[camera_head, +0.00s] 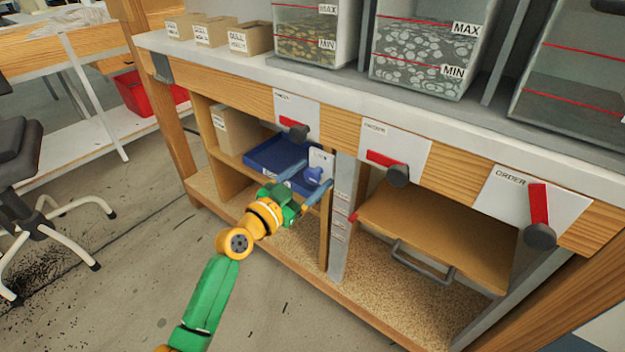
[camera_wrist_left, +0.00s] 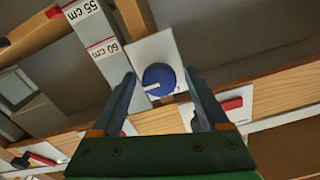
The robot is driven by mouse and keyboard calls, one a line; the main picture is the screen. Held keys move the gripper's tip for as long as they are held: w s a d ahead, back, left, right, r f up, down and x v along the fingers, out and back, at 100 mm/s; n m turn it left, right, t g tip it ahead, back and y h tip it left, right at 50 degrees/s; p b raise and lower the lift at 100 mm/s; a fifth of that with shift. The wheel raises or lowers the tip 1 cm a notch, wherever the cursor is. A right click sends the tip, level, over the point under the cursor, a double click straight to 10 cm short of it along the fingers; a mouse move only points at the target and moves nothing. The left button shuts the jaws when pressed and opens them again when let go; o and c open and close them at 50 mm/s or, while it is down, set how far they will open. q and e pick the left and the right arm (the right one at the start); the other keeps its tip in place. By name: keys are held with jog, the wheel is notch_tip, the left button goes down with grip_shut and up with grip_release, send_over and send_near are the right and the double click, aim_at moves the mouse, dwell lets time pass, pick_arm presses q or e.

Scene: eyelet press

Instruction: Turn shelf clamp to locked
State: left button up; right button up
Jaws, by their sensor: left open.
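The shelf clamp is a round blue knob (camera_head: 313,177) on a small white plate (camera_head: 321,158), at the front of the middle shelf beside a grey measuring post (camera_head: 341,215). In the left wrist view the knob (camera_wrist_left: 158,80) shows a white pointer line that lies nearly level across its left part. My left gripper (camera_head: 315,174) comes in from the front left and is open. In the left wrist view its two blue-grey fingers (camera_wrist_left: 160,76) stand on either side of the knob, with a gap to it visible on each side.
A blue tray (camera_head: 262,155) and a cardboard bin (camera_head: 233,131) sit on the shelf left of the clamp. Levers with red handles (camera_head: 386,159) are on white plates along the bench front. A wooden board with a grey handle (camera_head: 424,262) is to the right.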

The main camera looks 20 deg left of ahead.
pick_arm(q)
grip_shut()
